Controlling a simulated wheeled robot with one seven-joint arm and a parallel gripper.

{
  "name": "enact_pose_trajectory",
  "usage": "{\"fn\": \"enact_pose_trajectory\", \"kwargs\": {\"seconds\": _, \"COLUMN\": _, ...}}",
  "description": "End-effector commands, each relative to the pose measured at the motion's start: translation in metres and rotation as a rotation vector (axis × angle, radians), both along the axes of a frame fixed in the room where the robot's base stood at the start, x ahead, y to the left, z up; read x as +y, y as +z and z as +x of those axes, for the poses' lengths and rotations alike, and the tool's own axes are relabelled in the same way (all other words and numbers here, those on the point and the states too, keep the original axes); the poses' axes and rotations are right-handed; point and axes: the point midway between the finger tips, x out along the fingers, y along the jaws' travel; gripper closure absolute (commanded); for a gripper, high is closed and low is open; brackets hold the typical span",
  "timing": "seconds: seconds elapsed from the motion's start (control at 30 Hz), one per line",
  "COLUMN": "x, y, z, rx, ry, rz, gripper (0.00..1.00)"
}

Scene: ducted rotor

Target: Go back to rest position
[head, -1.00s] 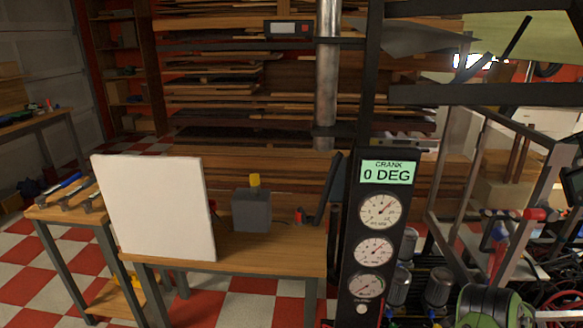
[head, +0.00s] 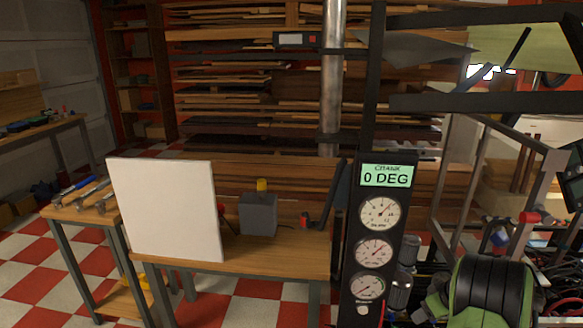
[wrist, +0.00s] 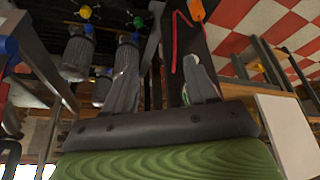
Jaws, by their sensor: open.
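My gripper (wrist: 162,80) shows in the wrist view with its two grey fingers spread apart and nothing held between them. A dark panel with a red line (wrist: 190,45) lies behind the right finger. In the head view the fingers cannot be made out. The gauge column (head: 378,240) stands right of centre, its screen reading CRANK 0 DEG, with three round dials below.
A white board (head: 168,212) stands on a wooden bench (head: 285,258) beside a grey box with a yellow top (head: 258,213). A tool bench (head: 75,210) is at the left. Metal frames (head: 480,180) crowd the right. Checkered floor (head: 30,270) is open at the lower left.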

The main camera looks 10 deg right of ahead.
Motion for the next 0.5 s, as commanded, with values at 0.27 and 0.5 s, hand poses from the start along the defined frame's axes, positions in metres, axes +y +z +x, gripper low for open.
{"fn": "enact_pose_trajectory", "kwargs": {"seconds": 0.27, "x": 0.135, "y": 0.133, "z": -0.013, "rx": -0.04, "ry": -0.051, "rz": 0.029, "gripper": 0.43}}
{"fn": "enact_pose_trajectory", "kwargs": {"seconds": 0.5, "x": 0.252, "y": 0.196, "z": -0.107, "rx": -0.047, "ry": -0.088, "rz": 0.047, "gripper": 0.43}}
